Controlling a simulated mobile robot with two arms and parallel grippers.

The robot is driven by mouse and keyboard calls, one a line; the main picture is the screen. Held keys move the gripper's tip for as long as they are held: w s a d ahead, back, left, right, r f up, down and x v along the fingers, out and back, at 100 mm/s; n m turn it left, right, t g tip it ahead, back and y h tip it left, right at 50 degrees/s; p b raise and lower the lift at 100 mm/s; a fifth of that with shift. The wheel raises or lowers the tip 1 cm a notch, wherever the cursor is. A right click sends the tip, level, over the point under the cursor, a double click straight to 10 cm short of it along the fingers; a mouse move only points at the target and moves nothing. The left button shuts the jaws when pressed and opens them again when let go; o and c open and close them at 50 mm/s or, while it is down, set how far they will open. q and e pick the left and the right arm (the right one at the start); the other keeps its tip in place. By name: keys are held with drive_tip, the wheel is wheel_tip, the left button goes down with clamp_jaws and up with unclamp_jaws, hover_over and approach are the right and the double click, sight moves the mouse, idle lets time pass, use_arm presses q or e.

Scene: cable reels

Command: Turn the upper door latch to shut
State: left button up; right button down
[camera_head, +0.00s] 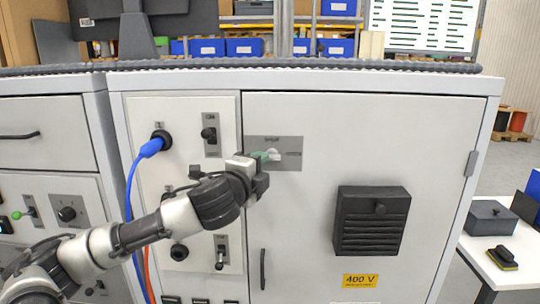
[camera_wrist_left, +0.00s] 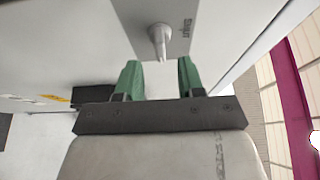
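The upper door latch is a pale lever (camera_head: 274,155) on a grey plate (camera_head: 291,146) near the top left of the big cabinet door (camera_head: 300,220). In the left wrist view the lever (camera_wrist_left: 160,40) sticks out from its plate (camera_wrist_left: 192,12), which has the word SHUT printed beside the lever. My left gripper (camera_head: 264,156) is at the plate's left part, close to the lever. In the left wrist view its green fingers (camera_wrist_left: 159,72) are apart, and the lever's end lies in line with the gap, near the fingertips. Contact cannot be told. My right gripper is not in view.
A blue cable plug (camera_head: 152,147) and switches sit on the panel left of the door. A dark vented box (camera_head: 371,222) and a yellow 400 V label (camera_head: 360,281) are on the door. A white table (camera_head: 500,262) stands at the right.

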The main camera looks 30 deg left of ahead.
sight(270, 160)
use_arm(q)
drive_tip(key=w, duration=0.3)
drive_tip(key=w+p, duration=0.1)
drive_tip(key=w, duration=0.1)
drive_tip(key=shift+w+a, duration=0.25)
drive_tip(key=shift+a, duration=0.15)
drive_tip(key=c, duration=0.6)
